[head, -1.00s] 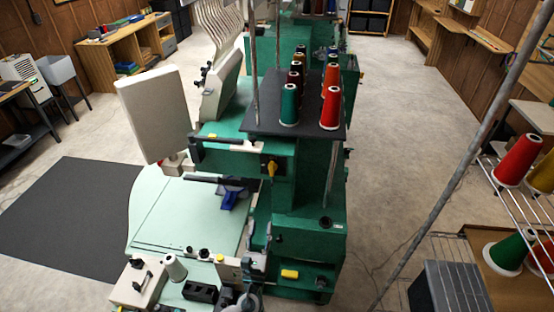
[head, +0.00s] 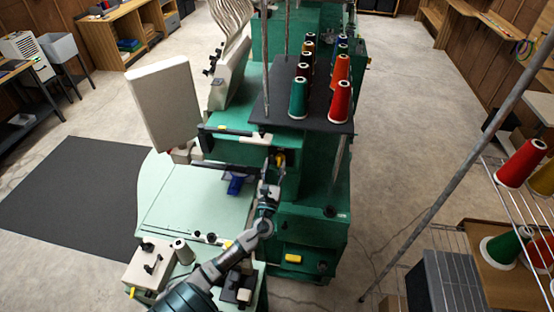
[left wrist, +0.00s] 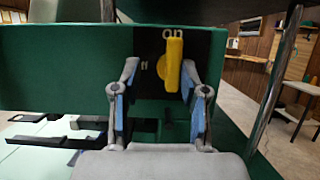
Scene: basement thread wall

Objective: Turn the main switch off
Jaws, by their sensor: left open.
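In the head view only a bit of the yellow switch (head: 280,158) shows past my gripper. My left gripper (head: 273,172) reaches up in front of it. In the left wrist view my left gripper (left wrist: 160,75) is open, with blue-padded fingers left and right of the handle. The right finger looks close to it; I cannot tell whether they touch. My right gripper is out of view.
Thread cones (head: 340,100) stand on a dark shelf above the switch. A white panel (head: 163,105) is at the left, a pale green table (head: 190,205) below it. A slanted grey pole (head: 450,185) and a wire rack with cones are at the right. The floor between is clear.

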